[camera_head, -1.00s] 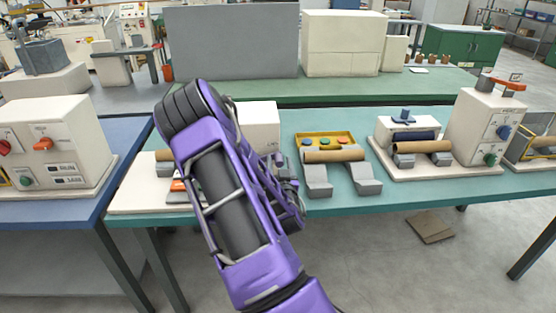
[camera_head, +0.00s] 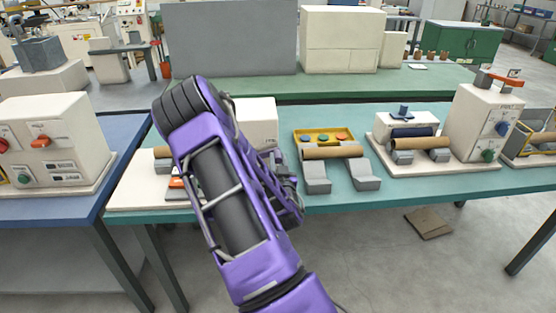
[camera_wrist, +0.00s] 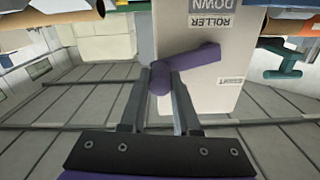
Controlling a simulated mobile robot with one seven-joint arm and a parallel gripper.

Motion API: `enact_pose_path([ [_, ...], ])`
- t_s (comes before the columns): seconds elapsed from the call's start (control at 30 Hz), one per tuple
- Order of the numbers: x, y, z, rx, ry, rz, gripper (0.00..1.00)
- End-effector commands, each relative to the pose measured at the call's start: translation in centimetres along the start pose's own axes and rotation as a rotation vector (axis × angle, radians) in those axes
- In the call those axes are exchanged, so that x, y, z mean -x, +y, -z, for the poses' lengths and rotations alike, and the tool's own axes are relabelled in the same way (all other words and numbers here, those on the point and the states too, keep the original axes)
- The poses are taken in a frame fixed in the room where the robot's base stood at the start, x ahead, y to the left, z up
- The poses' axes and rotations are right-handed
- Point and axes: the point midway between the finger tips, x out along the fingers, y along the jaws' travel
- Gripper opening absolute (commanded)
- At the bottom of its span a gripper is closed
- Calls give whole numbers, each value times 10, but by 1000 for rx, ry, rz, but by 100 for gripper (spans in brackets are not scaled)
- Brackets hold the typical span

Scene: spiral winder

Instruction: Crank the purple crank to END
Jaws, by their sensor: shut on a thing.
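In the wrist view the purple crank has an arm (camera_wrist: 195,60) lying across a white machine face and a round handle (camera_wrist: 159,78) at its left end. My gripper (camera_wrist: 163,90) is shut on that handle, one finger on each side. The crank arm slopes up to the right from the handle. An upside-down label (camera_wrist: 210,15) reading ROLLER DOWN is above it, and a small label (camera_wrist: 233,82), seemingly START, is to its lower right. No END label can be made out. In the head view my purple arm hides the crank and gripper; part of the white machine (camera_head: 257,122) shows behind.
The teal table (camera_head: 345,203) also holds a yellow tray (camera_head: 300,137) with coloured buttons, a cardboard tube (camera_head: 333,152) on grey supports, and another white machine (camera_head: 485,120) at right. A blue table (camera_head: 60,211) with a white control box (camera_head: 70,130) stands at left.

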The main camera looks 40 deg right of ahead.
Motion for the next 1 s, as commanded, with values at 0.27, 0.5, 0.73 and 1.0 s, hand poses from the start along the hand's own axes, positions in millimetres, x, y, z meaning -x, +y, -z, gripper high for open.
enact_pose_path([
  [0.27, 0, 0, 0, 0, 1, 0, 0],
  [0.5, 0, 0, 1, 0, 1, 0, 0],
  [0.73, 0, 0, 1, 0, 2, 0, 0],
  [1.0, -1, -2, 3, 45, 5, 1, 0],
])
